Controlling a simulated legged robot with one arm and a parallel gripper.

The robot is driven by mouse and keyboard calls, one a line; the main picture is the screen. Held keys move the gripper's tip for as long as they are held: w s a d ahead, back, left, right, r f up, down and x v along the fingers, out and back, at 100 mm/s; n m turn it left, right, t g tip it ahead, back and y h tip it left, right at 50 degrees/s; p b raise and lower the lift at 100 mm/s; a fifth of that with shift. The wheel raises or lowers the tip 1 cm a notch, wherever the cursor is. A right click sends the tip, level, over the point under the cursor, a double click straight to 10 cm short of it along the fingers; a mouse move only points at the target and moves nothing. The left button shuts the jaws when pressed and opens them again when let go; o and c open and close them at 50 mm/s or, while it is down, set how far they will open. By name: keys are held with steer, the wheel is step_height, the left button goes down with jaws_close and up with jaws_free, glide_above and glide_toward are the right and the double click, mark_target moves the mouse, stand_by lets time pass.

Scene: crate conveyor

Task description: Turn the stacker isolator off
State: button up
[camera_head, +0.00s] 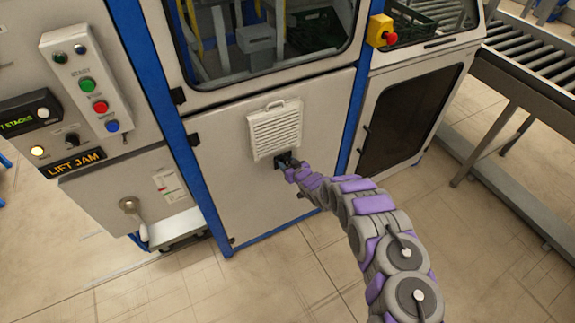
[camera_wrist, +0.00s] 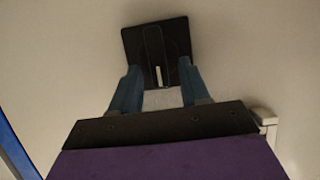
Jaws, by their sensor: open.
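A black square switch plate (camera_wrist: 181,26) with a raised bar-shaped handle (camera_wrist: 153,48) is on the pale panel in the wrist view; I take it as the stacker isolator. The handle lies roughly lengthwise in that picture, with a white mark at its near end. No label is readable. My gripper (camera_wrist: 157,76) is open, its two blue-grey fingers on either side of the handle's near end; I cannot tell whether they touch it. In the head view, the dark switch (camera_head: 280,162) is below the white vent, partly hidden by my gripper (camera_head: 288,163).
The white louvred vent (camera_head: 274,128) stands out just above the switch. A control box (camera_head: 88,85) with coloured buttons and a lit LIFT JAM sign (camera_head: 77,162) are at left. A yellow-and-red emergency stop (camera_head: 380,32) and a roller conveyor (camera_head: 530,62) are at right. The floor in front is clear.

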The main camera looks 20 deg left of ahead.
steer(key=shift+d, duration=0.1)
steer(key=shift+c, duration=0.2)
jaws_close()
